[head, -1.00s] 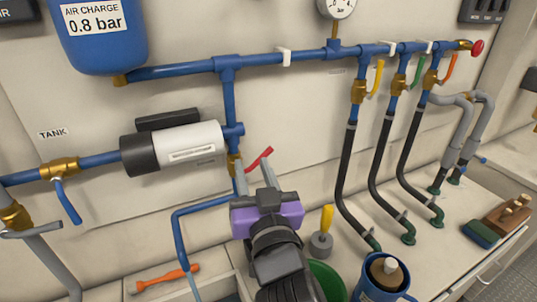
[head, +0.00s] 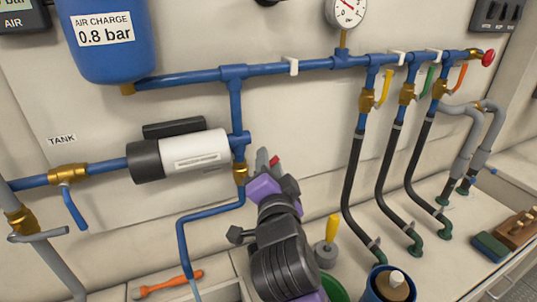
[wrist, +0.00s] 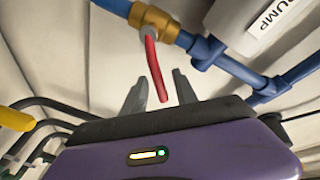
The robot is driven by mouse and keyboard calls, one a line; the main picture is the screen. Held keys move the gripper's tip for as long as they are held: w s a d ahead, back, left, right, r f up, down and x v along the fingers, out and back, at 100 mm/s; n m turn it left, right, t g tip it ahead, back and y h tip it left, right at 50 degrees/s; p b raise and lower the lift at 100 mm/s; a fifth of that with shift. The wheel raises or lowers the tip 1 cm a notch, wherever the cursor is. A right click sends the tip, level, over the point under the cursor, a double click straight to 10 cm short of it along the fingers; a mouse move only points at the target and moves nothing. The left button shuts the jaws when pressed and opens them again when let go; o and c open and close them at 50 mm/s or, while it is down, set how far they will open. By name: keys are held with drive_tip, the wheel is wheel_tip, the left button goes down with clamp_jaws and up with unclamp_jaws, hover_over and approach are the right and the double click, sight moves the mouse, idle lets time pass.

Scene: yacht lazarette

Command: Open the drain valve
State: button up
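The drain valve is a brass body (head: 240,172) on the blue drop pipe below the white pump. Its red lever (head: 274,160) shows only in part in the head view, behind my gripper (head: 262,159). In the wrist view, the red lever (wrist: 154,65) runs down from the brass valve (wrist: 155,22), and its free end lies between the fingertips of my gripper (wrist: 160,76). The two grey fingers stand apart, with visible gaps on both sides of the lever. I cannot tell how deep the lever sits between them.
The pump (head: 195,150) is left of the drain valve. A blue-handled valve (head: 68,175) is farther left. Yellow, green and orange levers (head: 463,77) line the manifold at right. A yellow-handled tool (head: 332,228), a blue cup (head: 388,285) and an orange tool (head: 168,283) are below.

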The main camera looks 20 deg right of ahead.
drive_tip(key=shift+x, duration=1.4)
clamp_jaws()
idle(0.4)
